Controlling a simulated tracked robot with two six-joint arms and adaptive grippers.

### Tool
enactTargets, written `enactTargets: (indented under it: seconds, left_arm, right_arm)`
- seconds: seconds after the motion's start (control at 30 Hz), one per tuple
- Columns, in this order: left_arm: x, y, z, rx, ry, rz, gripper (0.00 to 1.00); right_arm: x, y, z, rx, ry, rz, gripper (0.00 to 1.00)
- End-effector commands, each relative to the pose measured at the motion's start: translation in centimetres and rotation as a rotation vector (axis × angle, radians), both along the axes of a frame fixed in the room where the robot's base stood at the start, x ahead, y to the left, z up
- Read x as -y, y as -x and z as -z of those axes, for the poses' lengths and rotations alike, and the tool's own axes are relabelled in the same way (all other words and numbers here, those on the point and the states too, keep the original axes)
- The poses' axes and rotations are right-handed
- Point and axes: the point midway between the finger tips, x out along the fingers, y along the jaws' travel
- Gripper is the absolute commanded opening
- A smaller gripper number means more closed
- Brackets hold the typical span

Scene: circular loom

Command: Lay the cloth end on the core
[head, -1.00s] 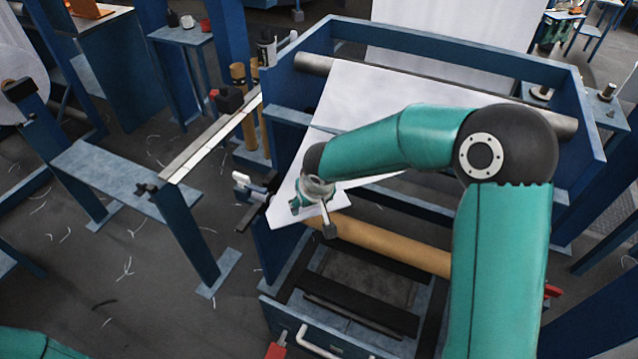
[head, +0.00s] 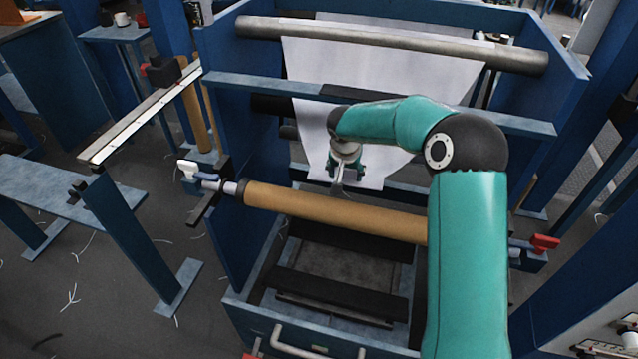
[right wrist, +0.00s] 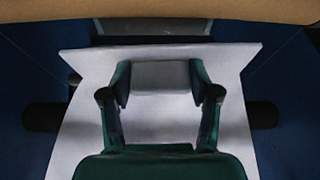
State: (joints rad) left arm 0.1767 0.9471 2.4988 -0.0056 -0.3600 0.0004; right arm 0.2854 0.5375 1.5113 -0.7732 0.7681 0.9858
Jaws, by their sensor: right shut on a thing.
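The white cloth (head: 400,75) hangs from the grey metal roller at the back of the blue frame and narrows toward its free end. My right gripper (head: 345,180) is shut on the cloth end, behind the brown core and apart from it. In the right wrist view the gripper (right wrist: 160,75) has its two green fingers over the white cloth (right wrist: 100,130). The brown core (head: 330,212) lies across the front of the frame and appears bare. Its edge also shows at the top of the right wrist view (right wrist: 160,10). My left gripper is not in view.
The grey roller (head: 390,44) spans the back. A blue crossbar (head: 250,84) lies between it and the core. A white-handled clamp (head: 190,170) is at the core's left end, a red handle (head: 545,242) at its right. A drawer handle (head: 290,343) is in front.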

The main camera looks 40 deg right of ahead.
Motion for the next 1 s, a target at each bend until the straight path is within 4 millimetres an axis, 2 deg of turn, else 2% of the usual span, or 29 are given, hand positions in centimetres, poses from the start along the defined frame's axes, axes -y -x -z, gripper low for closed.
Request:
enactTargets:
  seconds: [0.03,0.2,0.47,1.0]
  left_arm:
    - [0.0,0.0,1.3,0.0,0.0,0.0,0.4]
    - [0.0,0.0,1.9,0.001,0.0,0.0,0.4]
    - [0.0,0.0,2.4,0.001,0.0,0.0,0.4]
    - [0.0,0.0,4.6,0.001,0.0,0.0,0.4]
  right_arm:
    - [0.9,0.2,1.2,0.001,0.001,0.022,0.2]
    - [2.2,0.5,1.9,0.002,0.002,0.057,0.2]
    - [2.3,0.5,2.8,0.001,0.001,0.061,0.2]
    - [2.3,0.5,7.5,0.001,0.002,0.059,0.2]
